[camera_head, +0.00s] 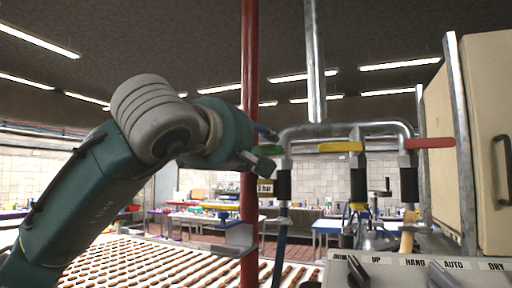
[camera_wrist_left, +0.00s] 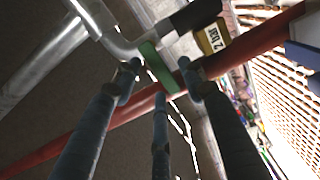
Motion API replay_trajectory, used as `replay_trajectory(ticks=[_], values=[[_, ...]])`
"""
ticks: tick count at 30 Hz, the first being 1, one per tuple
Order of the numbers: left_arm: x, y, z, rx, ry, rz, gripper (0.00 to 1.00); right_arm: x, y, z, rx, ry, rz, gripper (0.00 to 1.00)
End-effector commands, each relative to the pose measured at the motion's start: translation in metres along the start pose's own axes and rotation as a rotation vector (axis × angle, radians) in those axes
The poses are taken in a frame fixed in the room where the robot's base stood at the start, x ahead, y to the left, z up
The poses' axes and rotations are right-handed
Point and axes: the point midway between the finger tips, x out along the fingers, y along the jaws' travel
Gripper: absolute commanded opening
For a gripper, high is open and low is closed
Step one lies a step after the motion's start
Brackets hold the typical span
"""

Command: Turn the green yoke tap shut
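The green yoke tap (camera_head: 271,150) has its handle at the left end of the grey pipe yoke (camera_head: 300,131), above a black-sleeved outlet with a blue hose. The handle sticks out to the left, partly hidden by my left gripper (camera_head: 264,149). In the left wrist view the green handle (camera_wrist_left: 158,67) lies between the fingertips of my left gripper (camera_wrist_left: 160,78). The fingers are spread, two on one side and one on the other; I cannot tell whether any touches the handle. My right gripper is in neither view.
A yellow handle (camera_head: 340,147) and a red handle (camera_head: 430,142) sit along the yoke to the right. A red vertical pipe (camera_head: 249,110) stands close beside my gripper. A labelled control panel (camera_head: 400,275) is at lower right, a cream cabinet (camera_head: 480,130) above.

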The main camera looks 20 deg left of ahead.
Motion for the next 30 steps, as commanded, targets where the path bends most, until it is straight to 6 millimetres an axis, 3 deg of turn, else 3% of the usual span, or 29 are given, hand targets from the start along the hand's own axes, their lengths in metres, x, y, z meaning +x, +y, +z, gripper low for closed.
replay_trajectory(ticks=[8,21,30], values=[[-0.009,0.002,-0.001,-0.002,0.001,0.004,0.42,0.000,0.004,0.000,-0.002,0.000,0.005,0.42],[-0.096,0.002,0.000,0.001,0.000,0.005,0.42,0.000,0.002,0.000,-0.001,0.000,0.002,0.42],[-0.121,0.000,0.001,0.000,0.000,0.001,0.42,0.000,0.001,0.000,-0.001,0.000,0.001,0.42]])
